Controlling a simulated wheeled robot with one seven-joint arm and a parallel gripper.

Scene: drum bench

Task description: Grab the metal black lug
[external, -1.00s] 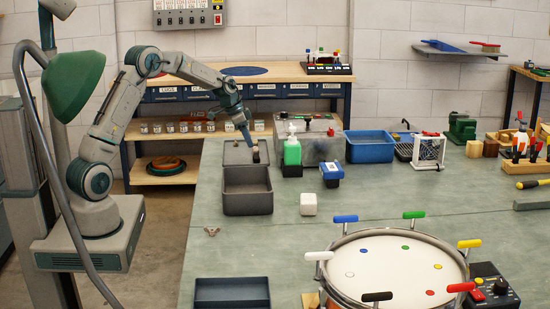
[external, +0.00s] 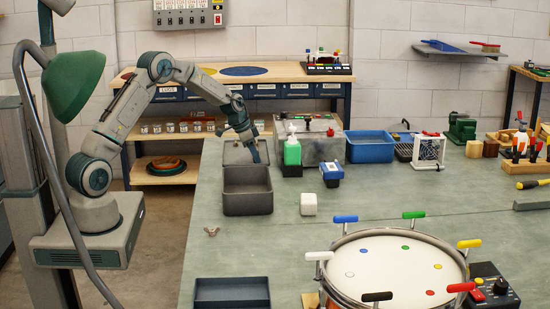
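My gripper (external: 255,158) points down over the rear grey bin (external: 232,153), just behind the front grey bin (external: 247,203). It is small and partly blurred, so whether its fingers are open or shut does not show. I cannot pick out a black metal lug with certainty; anything inside the rear bin near the fingertips is hidden or too small.
A green bottle (external: 292,151) stands close right of my gripper. A blue-and-black device (external: 332,174), a white block (external: 308,204) and a blue bin (external: 370,147) are farther right. A small metal piece (external: 212,231) lies front left.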

